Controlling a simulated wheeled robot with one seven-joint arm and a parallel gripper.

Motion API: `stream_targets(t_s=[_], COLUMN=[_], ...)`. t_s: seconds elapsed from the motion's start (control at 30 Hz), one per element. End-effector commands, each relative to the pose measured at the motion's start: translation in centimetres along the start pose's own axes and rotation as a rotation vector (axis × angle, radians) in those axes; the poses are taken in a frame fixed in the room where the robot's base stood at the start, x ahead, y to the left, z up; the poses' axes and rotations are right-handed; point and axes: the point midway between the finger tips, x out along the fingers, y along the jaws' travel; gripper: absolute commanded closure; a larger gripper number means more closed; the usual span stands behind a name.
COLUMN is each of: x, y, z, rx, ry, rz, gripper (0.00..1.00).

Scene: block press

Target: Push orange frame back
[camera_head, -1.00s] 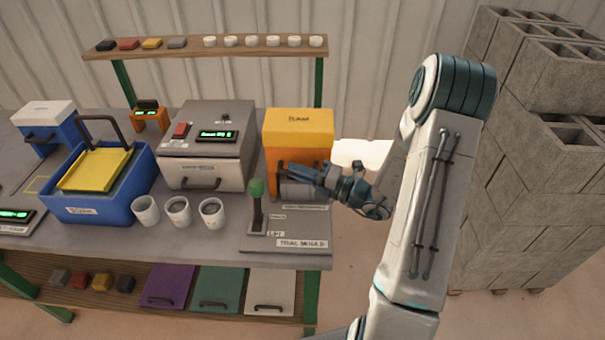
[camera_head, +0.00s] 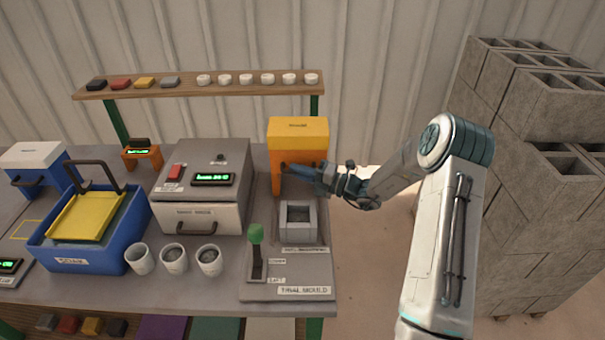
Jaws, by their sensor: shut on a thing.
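The orange frame (camera_head: 298,139) stands at the back right of the workbench, upright, with a yellow-orange block-shaped top and an orange leg showing at its left. My gripper (camera_head: 290,168) reaches in from the right at the frame's front face, just under its top part. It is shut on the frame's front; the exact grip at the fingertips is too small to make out. A grey square mould (camera_head: 298,222) with an open top stands uncovered in front of the frame, on the plate labelled TRIAL MOULD (camera_head: 304,290).
A green-knobbed lever (camera_head: 256,250) stands left of the mould. A grey oven-like box (camera_head: 203,188) is close on the frame's left. Several cups (camera_head: 174,258) and a blue tub (camera_head: 75,254) lie further left. A shelf (camera_head: 220,85) runs behind; concrete blocks (camera_head: 540,200) are stacked right.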

Motion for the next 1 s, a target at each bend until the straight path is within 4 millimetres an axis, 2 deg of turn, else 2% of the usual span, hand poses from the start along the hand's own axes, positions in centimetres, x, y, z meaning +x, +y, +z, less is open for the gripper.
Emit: stream_targets(t_s=[0.23, 0.27, 0.33, 0.6, 0.73, 0.87, 1.0], x=[0.0, 0.0, 0.0, -0.1, -0.8, -3.0, -6.3], y=[0.2, 0.2, 0.3, 0.2, 0.1, -0.1, -0.1], z=[0.4, 0.5, 0.5, 0.3, 0.3, 0.3, 0.3], rx=[-0.006, -0.007, -0.007, -0.005, -0.005, -0.006, -0.007], ry=[-0.008, -0.009, -0.009, -0.006, -0.007, -0.009, -0.011], rz=[0.002, 0.003, 0.003, 0.002, 0.000, 0.000, 0.000], gripper=[1.00, 0.85, 0.66, 0.66, 0.66, 0.66, 0.66])
